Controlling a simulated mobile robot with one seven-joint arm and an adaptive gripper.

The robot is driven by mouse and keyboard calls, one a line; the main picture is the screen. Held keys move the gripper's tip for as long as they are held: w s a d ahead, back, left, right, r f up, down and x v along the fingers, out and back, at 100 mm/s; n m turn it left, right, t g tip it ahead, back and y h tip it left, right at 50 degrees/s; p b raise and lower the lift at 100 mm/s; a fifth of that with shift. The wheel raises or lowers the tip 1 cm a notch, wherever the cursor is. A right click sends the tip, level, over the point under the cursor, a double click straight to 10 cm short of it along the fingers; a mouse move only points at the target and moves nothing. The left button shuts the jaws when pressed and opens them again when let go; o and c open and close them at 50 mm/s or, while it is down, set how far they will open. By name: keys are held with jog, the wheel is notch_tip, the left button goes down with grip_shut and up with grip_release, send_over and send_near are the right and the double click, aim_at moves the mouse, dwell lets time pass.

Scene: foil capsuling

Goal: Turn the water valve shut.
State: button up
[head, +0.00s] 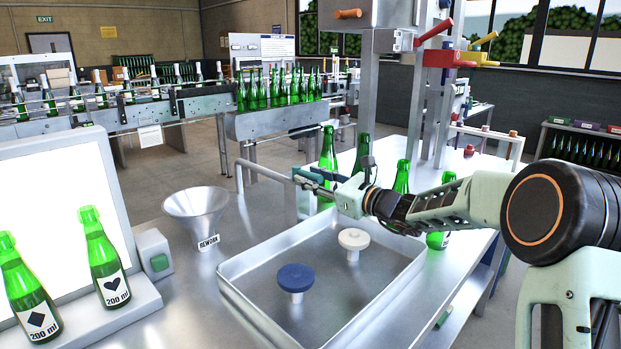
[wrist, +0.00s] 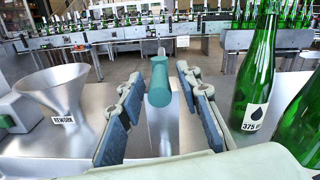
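A short teal cylindrical handle (wrist: 159,82) shows in the wrist view, directly between the fingertips of my gripper (wrist: 162,80). I cannot tell for sure whether this is the water valve's handle. The two blue-padded fingers stand apart, with a visible gap on each side of it. In the head view my gripper (head: 304,180) is at the end of a grey pipe (head: 262,172), above the bench behind the tray, and hides most of the handle. A blue round knob (head: 295,278) and a white round knob (head: 353,239) stand on stems in the metal tray (head: 240,296).
A steel funnel (head: 196,211) marked REWORK stands left of the tray. Green bottles (head: 328,158) stand close behind and beside my arm; one marked 375 (wrist: 257,75) is right of my fingers. A red lever (head: 443,58) sits on the machine above. A lit panel (head: 50,190) is at left.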

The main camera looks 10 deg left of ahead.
jog(key=shift+w+a, duration=0.15)
jog(key=shift+a, duration=0.05)
grip_shut()
dwell(0.4)
